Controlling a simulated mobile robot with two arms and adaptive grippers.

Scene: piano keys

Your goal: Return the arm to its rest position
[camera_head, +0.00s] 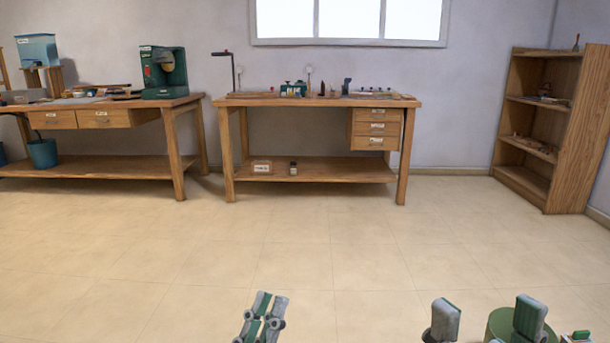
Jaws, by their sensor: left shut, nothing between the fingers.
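My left gripper (265,308) shows at the bottom edge, left of centre, over the bare floor. Its two grey and green fingers lie close together, shut, with nothing held between them. My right gripper (487,319) shows partly at the bottom right. Its two grey pads stand wide apart, with a gap between them, and nothing is seen held there. Most of both arms is out of the picture. No piano keys show in this view.
A wooden workbench (315,103) with drawers and small tools stands at the back wall. Another bench (95,167) with a green machine (163,72) stands to its left. A wooden shelf (570,130) stands at the right. The tiled floor (330,245) between is clear.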

